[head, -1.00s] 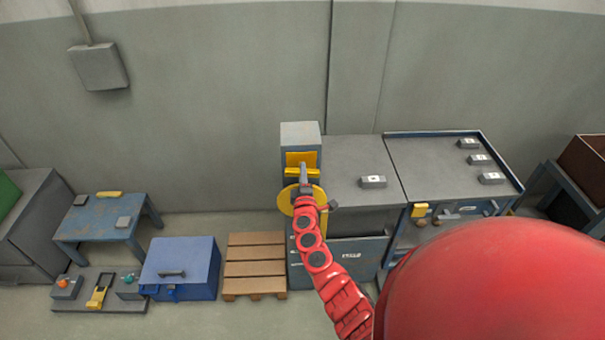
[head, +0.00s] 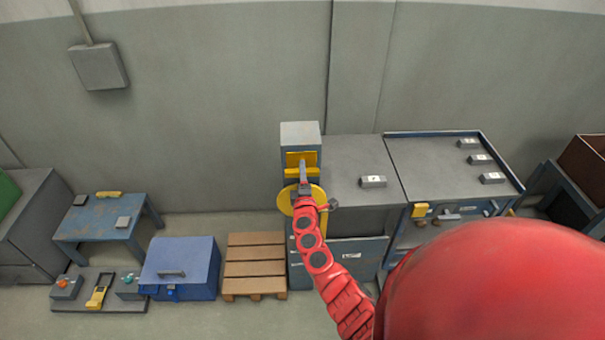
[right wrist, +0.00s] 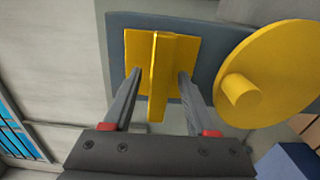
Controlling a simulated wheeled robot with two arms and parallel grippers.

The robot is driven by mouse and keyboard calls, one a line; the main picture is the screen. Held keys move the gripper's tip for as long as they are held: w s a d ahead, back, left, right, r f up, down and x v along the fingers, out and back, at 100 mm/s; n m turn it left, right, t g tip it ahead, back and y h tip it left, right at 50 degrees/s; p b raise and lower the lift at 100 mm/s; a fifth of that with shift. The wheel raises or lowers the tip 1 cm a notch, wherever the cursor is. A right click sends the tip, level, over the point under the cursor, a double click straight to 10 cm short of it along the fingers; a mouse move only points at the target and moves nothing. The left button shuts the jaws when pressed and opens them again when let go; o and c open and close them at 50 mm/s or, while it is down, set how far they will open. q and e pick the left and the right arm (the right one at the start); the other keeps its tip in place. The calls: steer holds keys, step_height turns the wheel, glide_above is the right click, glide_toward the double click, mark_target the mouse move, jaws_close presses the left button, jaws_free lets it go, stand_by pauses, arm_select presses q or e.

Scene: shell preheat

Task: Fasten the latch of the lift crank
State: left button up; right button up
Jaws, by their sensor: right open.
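The latch, a yellow upright bar on a yellow square plate, shows in the right wrist view (right wrist: 160,62) on a dark panel. In the head view the yellow latch (head: 302,158) is on the grey cabinet's front, partly covered by my gripper. The crank, a yellow disc (right wrist: 275,70) with a round knob, is to the right of the latch in the wrist view; in the head view the disc (head: 286,201) is partly behind my arm. My right gripper (right wrist: 160,73) is open, one finger on each side of the latch bar, with gaps visible. My left gripper is out of view.
A grey worktop (head: 350,150) adjoins the cabinet on the right, with a small labelled block (head: 373,181). A wooden pallet (head: 255,265) and a blue box (head: 182,262) stand on the floor to the left. Bare wall is behind.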

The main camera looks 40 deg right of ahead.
steer(key=shift+s+a, duration=0.25)
steer(key=shift+s, duration=0.05)
steer(key=b+v, duration=0.2)
steer(key=v, duration=1.4)
steer(key=shift+s+b, duration=0.2)
steer(key=shift+b, duration=0.15)
steer(key=shift+a+f, duration=0.1)
steer(key=shift+a, duration=0.05)
